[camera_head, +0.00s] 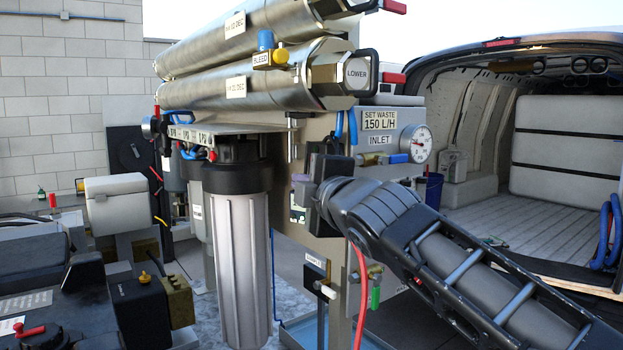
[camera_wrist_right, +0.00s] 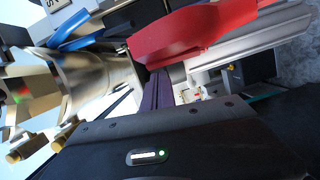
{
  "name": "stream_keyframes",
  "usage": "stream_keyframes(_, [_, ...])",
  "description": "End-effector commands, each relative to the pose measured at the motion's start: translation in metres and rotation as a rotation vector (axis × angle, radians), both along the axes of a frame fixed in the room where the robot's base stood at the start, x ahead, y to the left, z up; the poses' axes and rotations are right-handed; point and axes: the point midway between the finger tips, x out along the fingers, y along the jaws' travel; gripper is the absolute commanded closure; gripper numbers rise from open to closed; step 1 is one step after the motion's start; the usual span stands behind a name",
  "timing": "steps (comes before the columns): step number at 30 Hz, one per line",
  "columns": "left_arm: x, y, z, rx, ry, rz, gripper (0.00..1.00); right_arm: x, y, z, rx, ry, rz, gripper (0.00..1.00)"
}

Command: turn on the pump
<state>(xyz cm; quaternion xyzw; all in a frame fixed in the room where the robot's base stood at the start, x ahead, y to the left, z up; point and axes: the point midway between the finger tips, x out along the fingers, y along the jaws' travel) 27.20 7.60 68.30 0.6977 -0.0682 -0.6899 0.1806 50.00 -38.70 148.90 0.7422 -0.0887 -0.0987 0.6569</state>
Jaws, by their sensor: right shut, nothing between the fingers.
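My right arm comes in from the right in the head view. Its right gripper (camera_head: 318,185) is in front of the upright panel (camera_head: 392,172), below the INLET label. The gripper is shut and empty, and its tips are hard to make out against the dark parts there. The pump's switch cannot be made out with certainty; the gripper and wrist cover part of the panel. In the right wrist view, a large red part (camera_wrist_right: 190,38) lies close beyond the dark gripper body; I cannot tell whether it touches the fingers. My left gripper is not in view.
Two steel membrane tubes (camera_head: 225,82) lie above the panel. A filter housing (camera_head: 240,265) hangs left of the gripper. A pressure gauge (camera_head: 416,143) sits right of it. A red hose (camera_head: 360,290) hangs below. Dark machinery (camera_head: 60,265) fills the lower left. An open van (camera_head: 560,140) stands behind.

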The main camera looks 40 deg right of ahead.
Motion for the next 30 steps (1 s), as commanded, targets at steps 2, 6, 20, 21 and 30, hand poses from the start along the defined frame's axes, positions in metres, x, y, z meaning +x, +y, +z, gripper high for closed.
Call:
stream_keyframes(2, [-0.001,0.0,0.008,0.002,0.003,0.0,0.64,0.017,-0.005,0.002,0.001,0.004,-0.002,1.0])
stream_keyframes(6, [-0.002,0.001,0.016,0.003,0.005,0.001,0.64,0.045,-0.013,0.001,0.001,0.003,-0.002,1.0])
stream_keyframes(20, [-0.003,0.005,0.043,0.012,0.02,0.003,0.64,0.045,-0.052,-0.005,0.001,-0.001,0.001,1.0])
stream_keyframes(21, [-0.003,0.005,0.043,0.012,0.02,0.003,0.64,0.045,-0.052,-0.006,0.001,-0.001,0.0,1.0])
stream_keyframes(30, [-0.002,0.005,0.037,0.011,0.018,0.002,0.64,0.045,-0.05,-0.009,-0.005,-0.001,0.001,1.0])
